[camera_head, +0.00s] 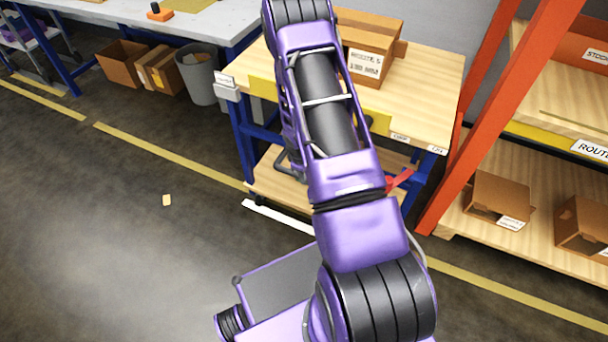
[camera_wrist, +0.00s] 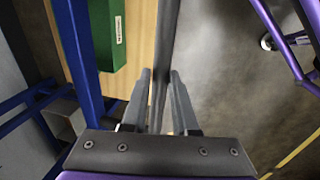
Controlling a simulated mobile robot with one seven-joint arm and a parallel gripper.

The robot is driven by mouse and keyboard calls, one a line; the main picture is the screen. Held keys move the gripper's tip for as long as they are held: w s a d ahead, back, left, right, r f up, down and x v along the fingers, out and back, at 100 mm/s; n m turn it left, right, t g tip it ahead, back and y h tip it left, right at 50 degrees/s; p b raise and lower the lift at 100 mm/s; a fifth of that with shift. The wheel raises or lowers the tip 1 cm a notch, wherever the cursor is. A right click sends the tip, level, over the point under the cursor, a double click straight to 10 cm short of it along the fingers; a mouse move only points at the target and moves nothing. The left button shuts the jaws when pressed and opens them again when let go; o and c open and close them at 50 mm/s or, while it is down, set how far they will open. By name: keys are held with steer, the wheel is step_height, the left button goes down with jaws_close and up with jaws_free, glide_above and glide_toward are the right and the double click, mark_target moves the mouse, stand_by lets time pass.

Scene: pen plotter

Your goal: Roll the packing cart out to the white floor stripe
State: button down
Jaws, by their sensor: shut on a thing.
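The packing cart (camera_head: 435,85), with a wooden top, blue legs and a wooden lower shelf, stands behind my arm, which hides its middle. The white floor stripe (camera_head: 278,219) lies on the floor at its near side, partly hidden by my arm. In the wrist view my gripper (camera_wrist: 160,78) is shut on a grey bar (camera_wrist: 167,30), which looks like the cart's handle. The bar runs between the two fingers. My gripper is hidden behind the arm in the head view.
An open cardboard box (camera_head: 372,52) sits on the cart's top. A green box (camera_wrist: 106,35) lies on wood beside the bar. An orange-posted rack (camera_head: 490,130) stands close on the right. A grey bin (camera_head: 197,72) stands left. Open floor (camera_head: 110,230) lies front left.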

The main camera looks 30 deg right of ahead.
steer(key=shift+s+a+f, duration=0.15)
steer(key=shift+s+a, duration=0.15)
steer(key=shift+a, duration=0.05)
steer(key=c, duration=0.7)
jaws_free()
steer(key=shift+w, duration=0.1)
steer(key=shift+d, duration=0.1)
steer(key=shift+r, duration=0.45)
steer(key=a+r+p, duration=0.1)
steer(key=r, duration=0.4)
steer(key=s+r+p, duration=0.1)
steer(key=r, duration=0.5)
steer(key=s+a+r+p, duration=0.1)
steer(key=r, duration=0.4)
steer(key=shift+a+r, duration=0.25)
steer(key=shift+a, duration=0.1)
